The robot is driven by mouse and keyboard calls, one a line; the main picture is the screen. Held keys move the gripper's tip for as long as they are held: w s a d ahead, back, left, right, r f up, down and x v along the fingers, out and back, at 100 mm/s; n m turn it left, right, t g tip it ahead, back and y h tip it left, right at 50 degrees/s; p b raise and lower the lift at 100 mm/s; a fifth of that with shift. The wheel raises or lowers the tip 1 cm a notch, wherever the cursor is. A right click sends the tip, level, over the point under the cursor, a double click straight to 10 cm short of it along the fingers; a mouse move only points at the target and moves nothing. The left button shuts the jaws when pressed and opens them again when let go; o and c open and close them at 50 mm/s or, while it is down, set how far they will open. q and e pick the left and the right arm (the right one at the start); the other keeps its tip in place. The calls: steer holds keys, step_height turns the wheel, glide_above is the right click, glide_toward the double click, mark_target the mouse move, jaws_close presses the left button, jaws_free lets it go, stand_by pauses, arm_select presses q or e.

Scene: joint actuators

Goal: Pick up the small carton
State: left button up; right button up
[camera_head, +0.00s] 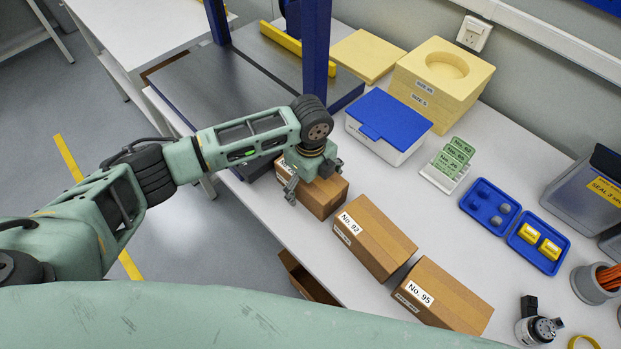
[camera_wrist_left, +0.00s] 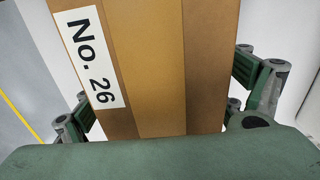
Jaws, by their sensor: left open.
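A small brown carton (camera_head: 322,201) stands on the white table, partly hidden under my left gripper (camera_head: 312,179) in the head view. In the left wrist view the carton (camera_wrist_left: 165,60) carries a white label reading No. 26 and a lighter tape strip down its middle. My left gripper is open, with one finger on each side of the carton. A gap to the right finger seems visible; contact on the left side I cannot tell. My right gripper is in neither view.
Two more brown cartons, No. 92 (camera_head: 375,238) and No. 95 (camera_head: 443,296), stand to the right along the table's front edge. A white box with a blue lid (camera_head: 388,118) stands behind. A blue post (camera_head: 316,45) rises near my arm. An open brown box (camera_head: 305,278) sits below the edge.

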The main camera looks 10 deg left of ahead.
arm_select(q)
steer(key=c, duration=1.6)
steer(key=shift+r, duration=0.1)
steer(key=shift+c, duration=0.8)
steer(key=shift+w, duration=0.1)
